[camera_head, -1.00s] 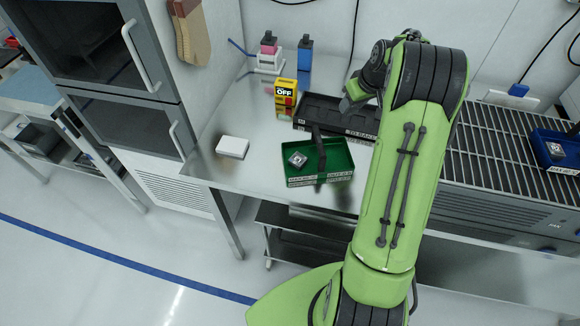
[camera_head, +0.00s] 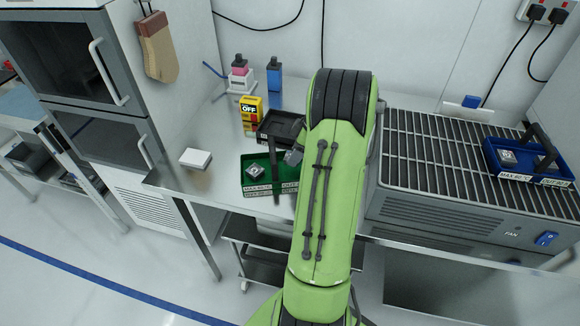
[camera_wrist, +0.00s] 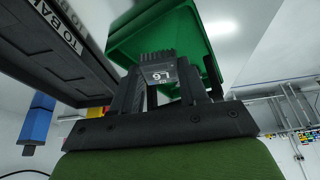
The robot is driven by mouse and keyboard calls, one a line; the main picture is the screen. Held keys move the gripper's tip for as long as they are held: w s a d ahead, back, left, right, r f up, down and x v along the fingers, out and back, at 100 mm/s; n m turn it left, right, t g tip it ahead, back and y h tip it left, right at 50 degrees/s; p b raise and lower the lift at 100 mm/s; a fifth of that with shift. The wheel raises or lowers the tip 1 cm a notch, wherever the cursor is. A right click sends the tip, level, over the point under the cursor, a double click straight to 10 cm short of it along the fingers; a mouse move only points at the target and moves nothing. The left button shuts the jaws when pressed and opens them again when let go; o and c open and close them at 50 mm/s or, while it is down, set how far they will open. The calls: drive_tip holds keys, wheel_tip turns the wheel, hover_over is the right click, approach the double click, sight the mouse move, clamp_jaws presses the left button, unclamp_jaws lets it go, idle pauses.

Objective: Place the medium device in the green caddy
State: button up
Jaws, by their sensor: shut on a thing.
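The green caddy (camera_head: 289,187) stands on the metal bench, with a dark handle bar across it and white labels on its front. A small device (camera_head: 256,172) with a light square top lies in its left part. In the wrist view, my gripper (camera_wrist: 158,88) is shut on a dark, ribbed device (camera_wrist: 160,72) with a light marked face. The green caddy (camera_wrist: 195,45) shows close behind that device. In the head view, my arm hides most of the gripper and its load. The held device's size class is hard to tell.
A black tray (camera_head: 270,136) sits behind the caddy. A yellow switch box (camera_head: 250,108), two bottles and a white box (camera_head: 196,158) are nearby. On the right, a blue caddy (camera_head: 515,178) with devices stands on the slatted fan unit (camera_head: 440,160).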

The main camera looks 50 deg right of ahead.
drive_tip(key=shift+f+b, duration=0.5)
drive_tip(key=shift+f, duration=1.65)
drive_tip(key=o, duration=0.8)
drive_tip(key=shift+c, duration=0.2)
